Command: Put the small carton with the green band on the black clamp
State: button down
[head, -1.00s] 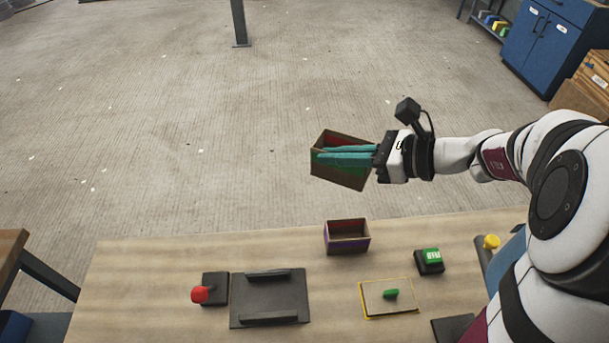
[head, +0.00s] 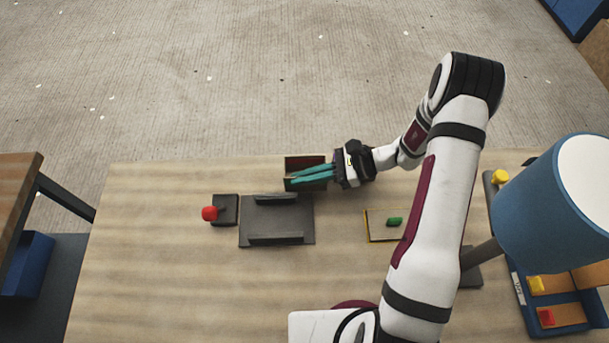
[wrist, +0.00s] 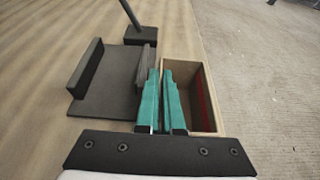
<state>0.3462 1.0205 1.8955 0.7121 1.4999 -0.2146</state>
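A small open carton (head: 305,162), brown with a red patch on its inner wall, is at the back edge of the table, behind and slightly right of the clamp. It also shows in the wrist view (wrist: 208,85), right of the clamp. Its green band is not clear now. My gripper (head: 297,179) comes from the right, its teal fingers nearly together with one inside the carton, pinching a wall. I cannot tell the carton's exact height above the table. The black clamp (head: 275,221) is a flat plate with two upright jaws, empty; it also shows in the wrist view (wrist: 110,92).
A red knob (head: 209,213) on a black base stands left of the clamp. A yellow-edged board with a green piece (head: 394,221) lies to the right. A blue lamp (head: 550,205) stands at the right. My arm hides the table behind it. The front left is clear.

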jog(key=c, duration=1.1)
grip_release()
jog(key=shift+f, duration=0.1)
jog(key=shift+o, duration=0.2)
